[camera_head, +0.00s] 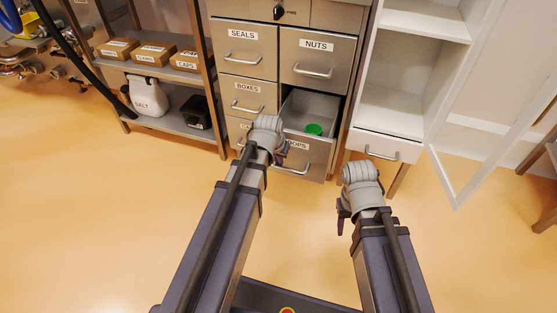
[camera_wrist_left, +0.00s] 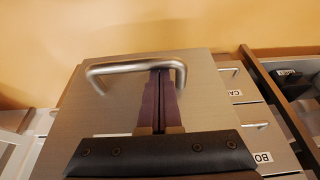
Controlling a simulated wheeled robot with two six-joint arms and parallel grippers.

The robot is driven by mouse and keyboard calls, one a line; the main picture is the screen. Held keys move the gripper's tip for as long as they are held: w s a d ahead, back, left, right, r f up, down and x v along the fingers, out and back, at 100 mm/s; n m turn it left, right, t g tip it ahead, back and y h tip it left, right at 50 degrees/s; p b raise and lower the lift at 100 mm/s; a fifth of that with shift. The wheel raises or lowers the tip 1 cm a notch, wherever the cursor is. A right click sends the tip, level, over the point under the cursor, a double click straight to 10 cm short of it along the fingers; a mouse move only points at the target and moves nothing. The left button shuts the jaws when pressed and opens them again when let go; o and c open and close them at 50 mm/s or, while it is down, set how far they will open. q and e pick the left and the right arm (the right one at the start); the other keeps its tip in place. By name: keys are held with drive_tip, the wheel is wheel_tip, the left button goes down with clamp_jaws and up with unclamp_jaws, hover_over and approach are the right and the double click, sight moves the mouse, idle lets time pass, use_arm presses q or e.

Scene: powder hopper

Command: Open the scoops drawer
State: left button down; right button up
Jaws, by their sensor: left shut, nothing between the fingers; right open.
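Contact is unclear. My right gripper (camera_head: 342,216) is open, low and right, apart from the drawer.
Drawers labelled SEALS (camera_head: 245,50), NUTS (camera_head: 317,62) and BOXES (camera_head: 247,94) are shut. A white cabinet (camera_head: 388,147) with an open glass door (camera_head: 455,165) stands right. A shelf (camera_head: 165,122) with boxes and a salt bag stands left. The floor in front is clear.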

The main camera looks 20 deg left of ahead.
use_arm(q)
drive_tip(key=shift+r, duration=0.1)
drive_tip(key=p+v, duration=1.8)
drive_tip(key=v, duration=0.2)
drive_tip(key=shift+p, duration=0.4)
drive_tip(key=s+d+r+m+g+p, duration=0.1)
drive_tip(key=s+d+r+p, duration=0.2)
drive_tip(key=r+p, duration=0.4)
drive_tip(key=s+d+r+m+g+y+p, duration=0.1)
drive_tip(key=s+d+r+p, duration=0.3)
drive_tip(key=r+p, duration=0.4)
drive_tip(key=s+d+r+m+g+p, duration=0.1)
drive_tip(key=s+d+r+p, duration=0.3)
drive_tip(key=r+p, duration=0.4)
drive_tip(key=shift+s+d+r+g+y+p, duration=0.2)
drive_tip(key=shift+d+g+y+p, duration=0.1)
drive_tip(key=shift+d+g+p, duration=0.5)
